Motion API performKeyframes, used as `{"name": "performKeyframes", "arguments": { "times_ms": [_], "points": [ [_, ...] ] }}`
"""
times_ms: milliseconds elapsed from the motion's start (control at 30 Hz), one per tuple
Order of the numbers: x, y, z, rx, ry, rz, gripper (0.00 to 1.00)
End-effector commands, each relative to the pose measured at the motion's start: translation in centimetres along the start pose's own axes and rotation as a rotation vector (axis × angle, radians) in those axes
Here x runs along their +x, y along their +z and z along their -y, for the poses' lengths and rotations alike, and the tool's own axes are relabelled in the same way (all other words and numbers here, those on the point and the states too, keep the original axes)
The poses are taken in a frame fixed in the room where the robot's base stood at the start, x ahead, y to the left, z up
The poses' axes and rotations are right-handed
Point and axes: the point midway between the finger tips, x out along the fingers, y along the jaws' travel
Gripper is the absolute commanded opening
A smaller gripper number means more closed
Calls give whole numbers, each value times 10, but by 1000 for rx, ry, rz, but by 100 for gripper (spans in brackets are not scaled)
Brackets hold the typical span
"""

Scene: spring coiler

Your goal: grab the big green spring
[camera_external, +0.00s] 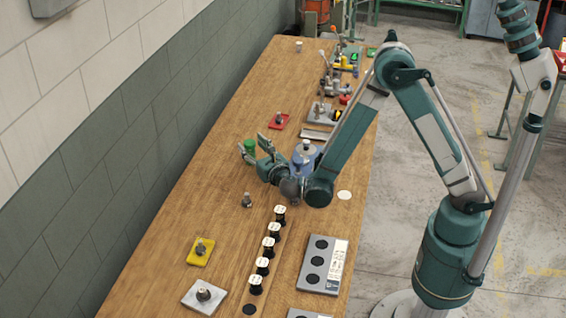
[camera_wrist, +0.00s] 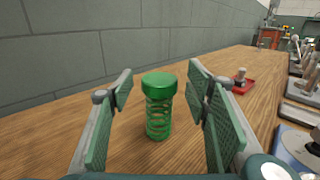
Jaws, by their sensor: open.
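The big green spring (camera_wrist: 158,115) stands upright on the wooden table, with a solid green cap on top and open coils below. In the wrist view it is between my gripper's two fingers and a little beyond them, with a gap on each side. My gripper (camera_wrist: 158,118) is open and empty, its green ribbed pads facing each other. In the external view my gripper (camera_external: 258,153) is low over the table, and the spring's green top (camera_external: 250,144) shows just by the fingers. The spring's lower part is mostly hidden there.
A red plate with a metal part (camera_external: 279,121) lies beyond the spring. A blue-grey device (camera_external: 304,158) stands close to my wrist. A row of black-and-white spools (camera_external: 268,246) and a grey plate with holes (camera_external: 322,265) lie nearer the camera. The wall borders the table's left side.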

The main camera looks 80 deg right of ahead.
Motion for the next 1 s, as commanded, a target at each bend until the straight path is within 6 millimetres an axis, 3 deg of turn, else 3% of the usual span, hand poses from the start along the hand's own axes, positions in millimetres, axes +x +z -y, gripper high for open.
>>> {"name": "performKeyframes", "arguments": {
  "times_ms": [567, 900, 1000],
  "points": [
    [2, 0, 0, 0, 0, 0, 48],
    [2, 0, 0, 0, 0, 0, 8],
    [2, 0, 0, 0, 0, 0, 8]
  ]
}}
